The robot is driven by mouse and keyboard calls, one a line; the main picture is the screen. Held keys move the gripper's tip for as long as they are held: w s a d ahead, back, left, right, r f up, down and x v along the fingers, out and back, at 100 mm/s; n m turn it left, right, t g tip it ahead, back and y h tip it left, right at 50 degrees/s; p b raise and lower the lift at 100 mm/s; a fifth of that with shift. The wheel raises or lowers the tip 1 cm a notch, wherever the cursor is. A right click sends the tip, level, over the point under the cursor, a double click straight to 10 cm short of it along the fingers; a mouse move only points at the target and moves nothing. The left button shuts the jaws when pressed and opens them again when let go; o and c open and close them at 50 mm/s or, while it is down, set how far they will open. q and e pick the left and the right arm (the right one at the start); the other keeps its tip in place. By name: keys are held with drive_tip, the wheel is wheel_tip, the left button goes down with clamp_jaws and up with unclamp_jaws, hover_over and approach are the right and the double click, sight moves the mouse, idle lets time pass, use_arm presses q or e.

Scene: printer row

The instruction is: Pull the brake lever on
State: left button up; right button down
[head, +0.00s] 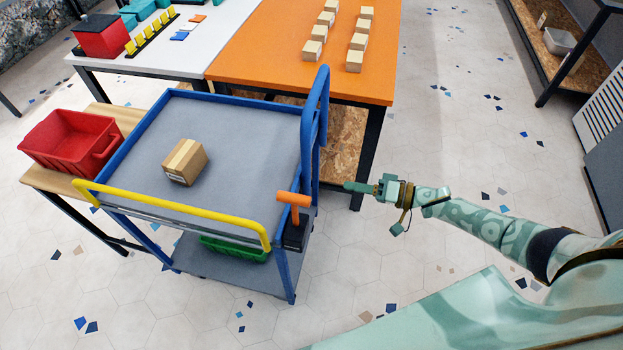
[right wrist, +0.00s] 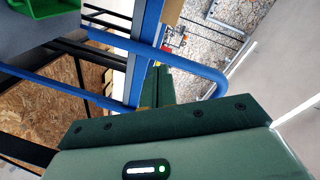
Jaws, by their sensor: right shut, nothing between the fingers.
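The brake lever (head: 294,200) is an orange T-shaped handle on a black housing (head: 296,234) at the near right corner of the blue cart (head: 235,130). It stands roughly upright. My right gripper (head: 348,186) is shut and empty, to the right of the lever and apart from it, pointing left toward the cart. In the right wrist view my right gripper's fingers (right wrist: 157,84) are together in front of the cart's blue frame (right wrist: 144,50). I cannot make out the lever there. My left gripper is not in view.
The cart carries a cardboard box (head: 185,162) and has a yellow bar (head: 170,210) at its front and a tall blue handle (head: 315,120) behind the lever. A red bin (head: 70,140) stands left. An orange table (head: 300,55) is behind. Floor to the right is clear.

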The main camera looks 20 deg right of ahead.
sight(295, 211)
wheel_tip(295, 211, up, 9)
drive_tip(key=s+g+y, duration=0.1)
drive_tip(key=g+y, duration=0.2)
drive_tip(key=g, duration=0.1)
drive_tip(key=shift+s+a+r+p, duration=0.15)
drive_tip(key=shift+a+p, duration=0.2)
drive_tip(key=shift+a, duration=0.05)
drive_tip(key=a+f, duration=0.1)
drive_tip(key=a, duration=1)
drive_tip(key=shift+a+f+p, duration=0.15)
drive_tip(key=shift+a+p, duration=0.15)
drive_tip(key=shift+p, duration=0.05)
